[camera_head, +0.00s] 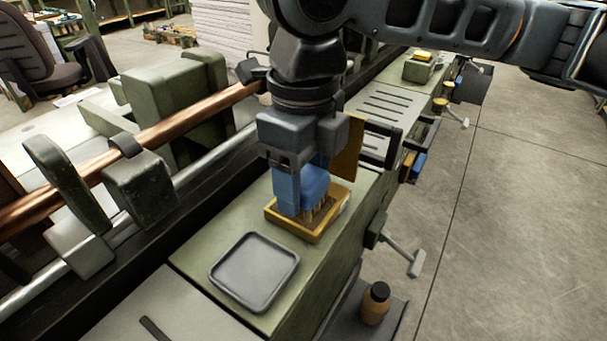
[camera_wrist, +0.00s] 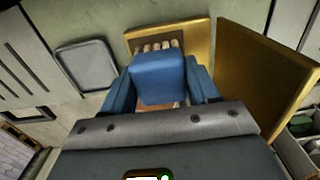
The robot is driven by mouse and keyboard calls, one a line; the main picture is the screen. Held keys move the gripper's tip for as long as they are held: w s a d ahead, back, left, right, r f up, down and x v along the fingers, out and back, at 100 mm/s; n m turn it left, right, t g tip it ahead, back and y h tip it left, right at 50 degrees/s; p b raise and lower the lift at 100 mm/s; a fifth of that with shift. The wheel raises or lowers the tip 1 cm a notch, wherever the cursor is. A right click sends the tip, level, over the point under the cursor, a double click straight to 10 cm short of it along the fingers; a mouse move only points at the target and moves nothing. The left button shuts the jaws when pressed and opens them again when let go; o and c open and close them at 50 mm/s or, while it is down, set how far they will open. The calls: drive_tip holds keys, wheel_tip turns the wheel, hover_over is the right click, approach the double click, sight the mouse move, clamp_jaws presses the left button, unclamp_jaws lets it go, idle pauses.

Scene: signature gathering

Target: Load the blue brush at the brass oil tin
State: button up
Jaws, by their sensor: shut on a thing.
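The blue brush (camera_head: 301,188) is held upright in my gripper (camera_head: 300,180), bristles down, over the brass oil tin (camera_head: 300,236). The tin is a shallow square tray on the green machine top, and its hinged lid (camera_head: 347,148) stands open behind it. The bristles reach down inside the tin's rim; I cannot tell how deep they are. In the wrist view the blue brush (camera_wrist: 158,78) sits between my two blue fingers, with pale bristles at its far end over the brass tin (camera_wrist: 195,35). The brass lid (camera_wrist: 262,75) stands at the right.
A grey square tray (camera_head: 254,270) lies on the green top in front of the tin. A copper bar (camera_head: 190,127) runs along the machine at left. A brown bottle (camera_head: 375,303) stands on a low shelf at the right. Open floor (camera_head: 500,230) lies to the right.

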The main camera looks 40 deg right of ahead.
drive_tip(key=shift+r+p, duration=3.05)
drive_tip(key=shift+r, duration=0.4)
